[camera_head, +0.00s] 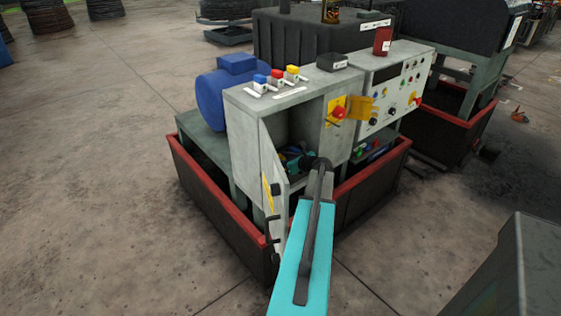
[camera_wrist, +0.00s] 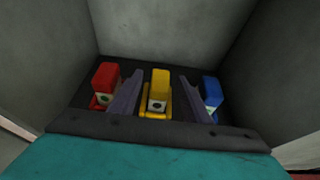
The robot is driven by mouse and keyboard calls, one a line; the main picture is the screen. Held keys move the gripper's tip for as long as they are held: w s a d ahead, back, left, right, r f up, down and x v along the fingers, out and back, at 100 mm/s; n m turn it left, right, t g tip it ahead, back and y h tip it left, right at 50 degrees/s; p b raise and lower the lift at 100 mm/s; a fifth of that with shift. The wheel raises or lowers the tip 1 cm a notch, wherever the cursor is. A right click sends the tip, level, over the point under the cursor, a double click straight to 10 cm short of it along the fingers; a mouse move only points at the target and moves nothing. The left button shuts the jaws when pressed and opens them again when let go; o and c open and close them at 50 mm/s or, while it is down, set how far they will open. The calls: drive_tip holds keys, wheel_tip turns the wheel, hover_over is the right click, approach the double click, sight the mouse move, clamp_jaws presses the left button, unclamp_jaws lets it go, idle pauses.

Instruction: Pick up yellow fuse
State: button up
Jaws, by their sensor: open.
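In the wrist view, a yellow fuse (camera_wrist: 160,85) stands in the middle of a row at the back of a grey recess. A red fuse (camera_wrist: 105,82) is to its left and a blue fuse (camera_wrist: 211,91) to its right. My gripper (camera_wrist: 160,78) is open, one dark finger on each side of the yellow fuse. I cannot tell whether the fingers touch it. In the head view, my arm reaches into the open grey cabinet (camera_head: 246,128), and the fuses inside it are not clear.
Grey walls stand close on both sides in the wrist view. The cabinet door (camera_head: 272,170) hangs open at the left. Blue, red and yellow-topped pieces (camera_head: 276,77) stand on the cabinet top. A control panel (camera_head: 392,95) adjoins at the right. A red-rimmed tray (camera_head: 215,207) surrounds the base.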

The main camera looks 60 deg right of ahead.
drive_tip(key=shift+x, duration=0.9)
clamp_jaws()
